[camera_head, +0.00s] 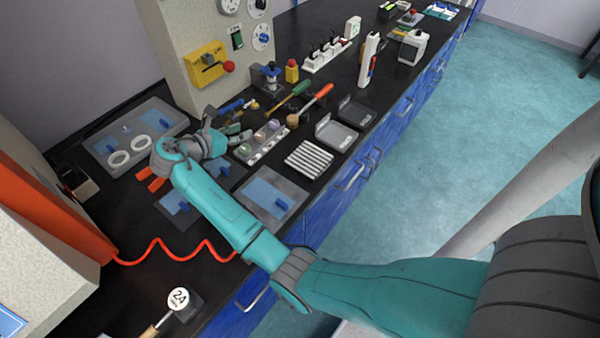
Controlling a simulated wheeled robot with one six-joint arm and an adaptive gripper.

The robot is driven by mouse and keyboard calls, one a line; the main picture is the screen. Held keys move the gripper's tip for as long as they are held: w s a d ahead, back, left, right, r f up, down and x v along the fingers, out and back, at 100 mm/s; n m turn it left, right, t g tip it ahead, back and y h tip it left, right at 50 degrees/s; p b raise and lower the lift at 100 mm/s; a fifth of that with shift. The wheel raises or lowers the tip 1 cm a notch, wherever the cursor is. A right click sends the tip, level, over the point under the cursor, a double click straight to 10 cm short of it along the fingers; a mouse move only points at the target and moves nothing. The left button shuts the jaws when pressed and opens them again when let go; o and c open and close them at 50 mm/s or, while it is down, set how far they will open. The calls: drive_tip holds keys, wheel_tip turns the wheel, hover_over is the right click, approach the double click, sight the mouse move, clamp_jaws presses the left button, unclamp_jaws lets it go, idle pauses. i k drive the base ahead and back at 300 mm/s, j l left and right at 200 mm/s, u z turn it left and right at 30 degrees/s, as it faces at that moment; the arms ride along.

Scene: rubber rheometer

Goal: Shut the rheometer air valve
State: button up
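My teal arm reaches in from the lower right, across the black bench. My gripper (240,138) is small and partly hidden by my own wrist. Its fingers are too unclear to tell open from shut. No object shows clearly in it. An orange and white machine (45,195) stands at the left edge, cut off by the frame; it may be the rheometer. A red coiled hose (185,247) runs from its base along the bench. A yellow plate with a red-knobbed lever (207,66) is on a beige panel (190,30). I cannot tell which part is the air valve.
Grey trays (168,116) with white rings lie behind my wrist. Screwdriver-like tools (300,105), a white ribbed block (308,160) and dark trays (350,112) lie right of my gripper. Blue floor (470,130) is open at right.

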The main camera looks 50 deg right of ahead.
sight(240, 101)
drive_tip(key=k, duration=0.55)
drive_tip(key=i+l, duration=0.1)
drive_tip(key=l, duration=0.3)
drive_tip(key=i+l, duration=0.1)
drive_tip(key=l, duration=0.25)
drive_tip(key=i+l, duration=0.1)
drive_tip(key=l, duration=0.3)
drive_tip(key=i+l, duration=0.15)
drive_tip(key=l, duration=0.2)
drive_tip(key=u, duration=0.05)
